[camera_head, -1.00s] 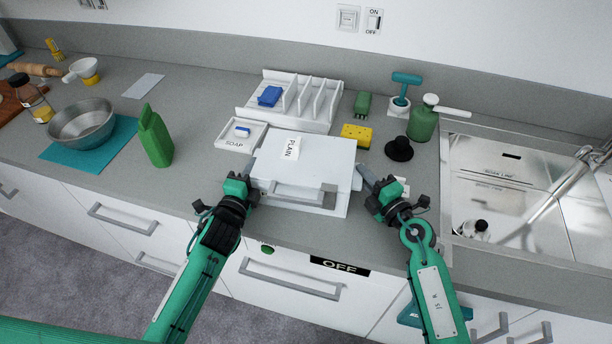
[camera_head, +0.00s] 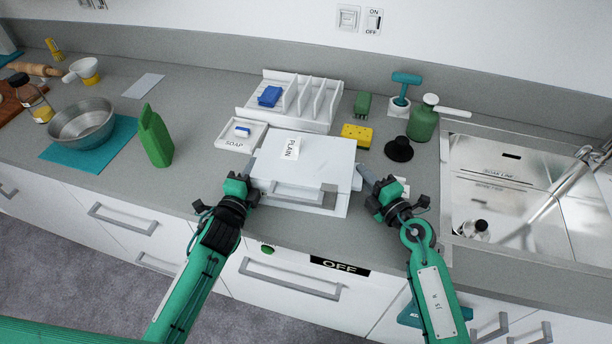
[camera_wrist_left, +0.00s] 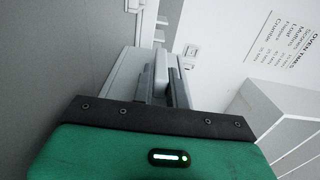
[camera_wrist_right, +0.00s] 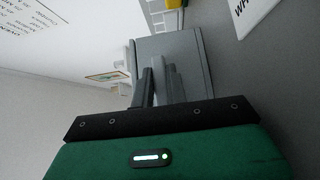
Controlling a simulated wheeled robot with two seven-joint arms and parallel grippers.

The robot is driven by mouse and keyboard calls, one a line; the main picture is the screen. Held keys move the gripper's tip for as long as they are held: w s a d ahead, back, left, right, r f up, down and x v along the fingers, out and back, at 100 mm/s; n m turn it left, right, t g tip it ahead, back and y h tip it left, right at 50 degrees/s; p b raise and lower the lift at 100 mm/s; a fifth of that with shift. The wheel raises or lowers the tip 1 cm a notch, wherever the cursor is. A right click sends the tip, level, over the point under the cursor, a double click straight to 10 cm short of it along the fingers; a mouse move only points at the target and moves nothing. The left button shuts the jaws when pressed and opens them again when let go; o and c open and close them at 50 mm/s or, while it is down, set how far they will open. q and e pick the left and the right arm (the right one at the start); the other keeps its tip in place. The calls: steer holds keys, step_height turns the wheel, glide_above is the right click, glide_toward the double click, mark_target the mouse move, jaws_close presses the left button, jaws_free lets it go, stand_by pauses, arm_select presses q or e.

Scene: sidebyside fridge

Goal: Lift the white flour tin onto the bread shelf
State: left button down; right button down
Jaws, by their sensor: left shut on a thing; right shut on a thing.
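A white box-shaped tin (camera_head: 330,160) with a PLAIN label and a front handle is at the front middle of the counter in the head view. My left gripper (camera_head: 253,187) is shut on its left side, and my right gripper (camera_head: 366,180) is shut on its right side. The tin also fills the space ahead of the fingers in the left wrist view (camera_wrist_left: 125,72) and the right wrist view (camera_wrist_right: 190,48). I cannot tell whether its base touches the counter. I cannot make out a bread shelf in these views.
A soap dish (camera_head: 232,142) and a white slotted rack (camera_head: 320,124) stand behind the tin. A yellow sponge (camera_head: 357,135), black knob-like item (camera_head: 399,149) and green bottle (camera_head: 423,122) are right of these. The sink (camera_head: 500,175) lies right; a green carton (camera_head: 155,137) stands left.

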arm_select(q)
steer(key=shift+r, duration=0.15)
arm_select(e)
steer(key=shift+r, duration=0.15)
